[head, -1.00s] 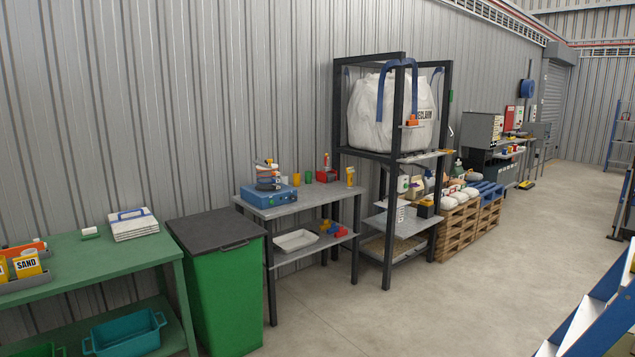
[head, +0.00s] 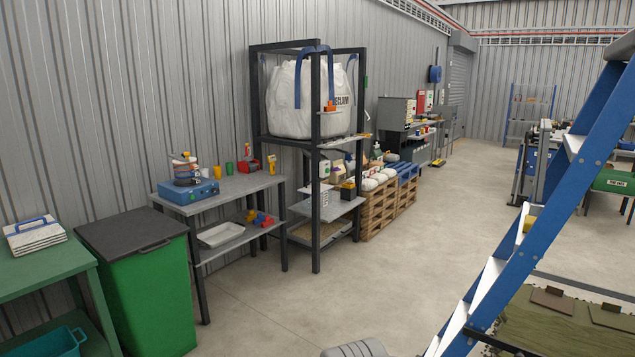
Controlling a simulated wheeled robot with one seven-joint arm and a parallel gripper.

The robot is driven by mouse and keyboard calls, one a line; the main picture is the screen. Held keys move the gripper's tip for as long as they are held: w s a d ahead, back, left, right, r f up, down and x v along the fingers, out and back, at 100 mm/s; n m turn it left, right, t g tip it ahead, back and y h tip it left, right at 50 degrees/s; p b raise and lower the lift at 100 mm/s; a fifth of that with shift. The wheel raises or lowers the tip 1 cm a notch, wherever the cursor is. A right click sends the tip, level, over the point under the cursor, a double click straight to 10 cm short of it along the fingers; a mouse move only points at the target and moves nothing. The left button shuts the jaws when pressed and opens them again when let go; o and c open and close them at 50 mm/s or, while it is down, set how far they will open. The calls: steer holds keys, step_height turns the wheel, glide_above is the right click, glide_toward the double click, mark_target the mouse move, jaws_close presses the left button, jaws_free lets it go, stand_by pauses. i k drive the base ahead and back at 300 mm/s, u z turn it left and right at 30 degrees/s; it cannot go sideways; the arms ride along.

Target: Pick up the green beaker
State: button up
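A small green beaker (head: 229,168) stands on the top shelf of a grey metal table (head: 240,184) at the middle left in the head view. A yellow cup (head: 217,172) stands just to its left, and a red bin (head: 250,166) is to its right. A blue box (head: 188,191) with stacked items on it is further left on the same table. My gripper is not clearly in view.
A green bin with a dark lid (head: 145,285) stands left of the table. A black rack with a white bulk bag (head: 300,100) is to its right. A blue ladder (head: 545,215) rises at the right. The concrete floor between is clear.

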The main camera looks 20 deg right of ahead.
mark_target(229, 165)
steer(key=z, duration=0.1)
steer(key=i, duration=4.2)
steer(key=z, duration=0.7)
steer(key=i, duration=1.7)
steer(key=u, duration=3.15)
steer(key=i, duration=0.2)
steer(key=z, duration=0.1)
